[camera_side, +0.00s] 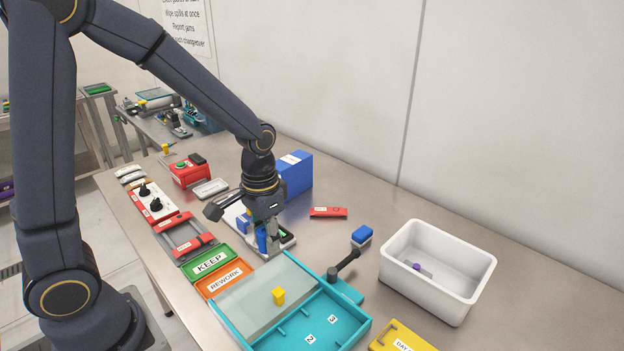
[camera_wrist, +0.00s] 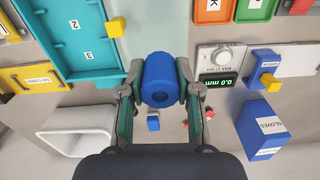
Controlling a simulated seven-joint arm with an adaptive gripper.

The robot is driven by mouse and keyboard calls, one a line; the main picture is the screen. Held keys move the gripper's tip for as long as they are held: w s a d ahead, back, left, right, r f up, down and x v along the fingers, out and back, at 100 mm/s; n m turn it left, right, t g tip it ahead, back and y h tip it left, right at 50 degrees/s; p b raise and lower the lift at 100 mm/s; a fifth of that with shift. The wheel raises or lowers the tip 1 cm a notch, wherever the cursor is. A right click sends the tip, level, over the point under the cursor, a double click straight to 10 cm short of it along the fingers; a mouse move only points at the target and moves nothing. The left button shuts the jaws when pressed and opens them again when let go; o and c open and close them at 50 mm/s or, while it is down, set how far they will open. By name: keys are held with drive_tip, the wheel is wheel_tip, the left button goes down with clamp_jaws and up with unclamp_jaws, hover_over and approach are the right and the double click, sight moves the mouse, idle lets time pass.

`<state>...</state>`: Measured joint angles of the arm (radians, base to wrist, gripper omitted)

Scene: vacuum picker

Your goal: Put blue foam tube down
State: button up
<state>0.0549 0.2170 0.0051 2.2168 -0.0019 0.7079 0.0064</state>
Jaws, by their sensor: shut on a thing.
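The blue foam tube (camera_wrist: 160,80) is a thick blue cylinder with a dark hole in the end facing the wrist camera. My gripper (camera_wrist: 161,88) is shut on it, one finger on each side. In the side view, my gripper (camera_side: 268,240) points down over the grey gauge area, and the tube (camera_side: 261,240) is partly hidden by the fingers. In the wrist view the tube appears left of the gauge (camera_wrist: 220,72), which has a round dial and reads 0.0 mm. I cannot tell the tube's height above the surface.
The green KEEP tray (camera_side: 209,263) and orange REWORK tray (camera_side: 223,279) lie in front. A teal tray (camera_side: 335,321) with numbered compartments and a yellow block (camera_side: 279,296) is nearby. A white bin (camera_side: 440,290) holds a purple piece. A blue gloves box (camera_side: 295,174) stands behind.

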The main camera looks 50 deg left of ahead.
drive_tip(key=shift+s+r, duration=0.25)
drive_tip(key=shift+s, duration=0.25)
drive_tip(key=shift+s+r+n, duration=0.1)
drive_tip(key=shift+r+n, duration=0.1)
drive_tip(key=shift+n, duration=0.1)
drive_tip(key=w+a+r+n, duration=0.15)
drive_tip(key=a+n, duration=0.75)
drive_tip(key=a, duration=1)
drive_tip(key=s+a+f+n, duration=0.2)
drive_tip(key=s+a+n, duration=0.55)
drive_tip(key=a, duration=0.75)
drive_tip(key=m, duration=0.2)
hover_over(188, 204)
drive_tip(key=shift+n, duration=0.25)
drive_tip(key=f, duration=0.8)
drive_tip(key=shift+s+d+f, duration=0.15)
drive_tip(key=shift+s+d, duration=0.2)
drive_tip(key=shift+w+a+f, duration=0.25)
drive_tip(key=shift+f, duration=0.2)
drive_tip(key=shift+w+a+f, duration=0.1)
drive_tip(key=shift+w+f, duration=0.05)
drive_tip(key=shift+f, duration=1.5)
